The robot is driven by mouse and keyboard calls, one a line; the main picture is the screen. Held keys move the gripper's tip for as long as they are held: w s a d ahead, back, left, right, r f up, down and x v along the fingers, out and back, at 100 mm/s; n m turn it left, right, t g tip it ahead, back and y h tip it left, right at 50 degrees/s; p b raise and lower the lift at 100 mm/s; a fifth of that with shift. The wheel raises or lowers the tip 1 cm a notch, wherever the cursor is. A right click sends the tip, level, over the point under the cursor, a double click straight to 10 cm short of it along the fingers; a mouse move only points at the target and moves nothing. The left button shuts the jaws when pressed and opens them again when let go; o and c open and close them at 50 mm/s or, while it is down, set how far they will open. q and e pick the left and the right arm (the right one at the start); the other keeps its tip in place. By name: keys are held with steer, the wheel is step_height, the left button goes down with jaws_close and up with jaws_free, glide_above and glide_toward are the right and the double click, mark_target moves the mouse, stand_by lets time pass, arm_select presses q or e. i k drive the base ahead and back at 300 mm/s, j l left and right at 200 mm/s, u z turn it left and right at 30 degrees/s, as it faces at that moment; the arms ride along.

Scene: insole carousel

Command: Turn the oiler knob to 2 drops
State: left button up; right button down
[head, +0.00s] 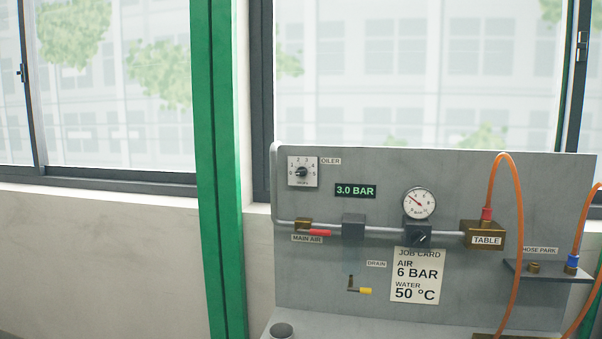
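The oiler knob (302,172) is a small black knob in the middle of a white square dial plate (294,181), at the upper left of the grey panel. Numbers from 1 to 6 run around the plate, and an "OILER" label (331,161) is to its right. The knob's pointer is too small for me to tell which number it points at. Neither of my grippers shows in the head view.
The grey panel (375,180) also carries a "3.0 BAR" display (355,191), a round gauge (419,203), a red main air lever (319,233), a yellow-tipped drain lever (364,291) and a job card (416,277). Orange hoses (519,230) hang at the right. A green post (214,150) stands left.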

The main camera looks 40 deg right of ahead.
mark_target(302, 171)
steer(key=z, duration=1.55)
